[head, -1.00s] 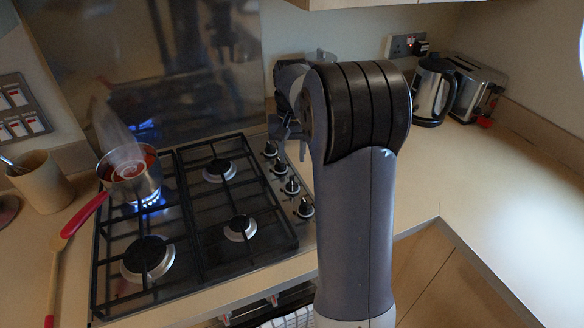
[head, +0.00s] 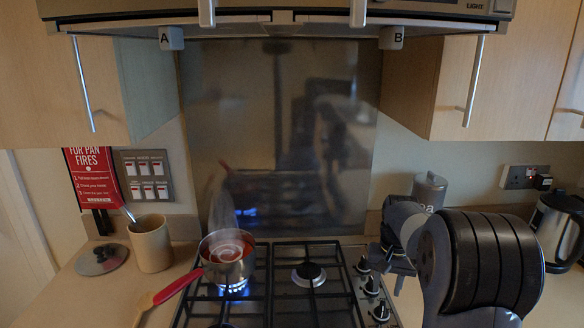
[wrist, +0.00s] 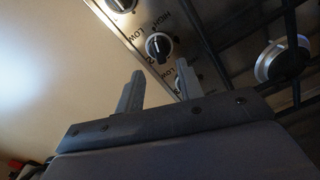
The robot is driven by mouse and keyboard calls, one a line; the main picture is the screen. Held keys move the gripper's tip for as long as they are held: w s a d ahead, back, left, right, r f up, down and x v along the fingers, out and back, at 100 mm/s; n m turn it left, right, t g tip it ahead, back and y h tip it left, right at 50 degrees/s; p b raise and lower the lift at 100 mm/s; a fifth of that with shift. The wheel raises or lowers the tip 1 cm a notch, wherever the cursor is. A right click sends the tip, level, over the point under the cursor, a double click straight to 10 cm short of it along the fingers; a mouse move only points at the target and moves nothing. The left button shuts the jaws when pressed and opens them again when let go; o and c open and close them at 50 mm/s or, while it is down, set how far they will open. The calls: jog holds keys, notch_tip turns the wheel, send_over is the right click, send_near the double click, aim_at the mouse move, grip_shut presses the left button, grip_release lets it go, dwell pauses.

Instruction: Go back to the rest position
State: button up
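My gripper shows in the wrist view (wrist: 158,88), with its two fingers apart and nothing between them. It is above the worktop beside the hob's control knobs (wrist: 158,47). A row of knobs (head: 371,285) runs along the right side of the gas hob (head: 262,288), close to the gripper. No contact between the gripper and a knob is visible.
A steaming saucepan (head: 229,271) with red contents stands over a blue flame at the hob's back left. A canister (head: 430,188) and kettle (head: 551,226) are right. The hood (head: 280,22) hangs above.

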aim_at(383, 304)
notch_tip(383, 304, down, 6)
jog(key=shift+r, duration=0.15)
jog(key=shift+r, duration=0.1)
dwell(0.5)
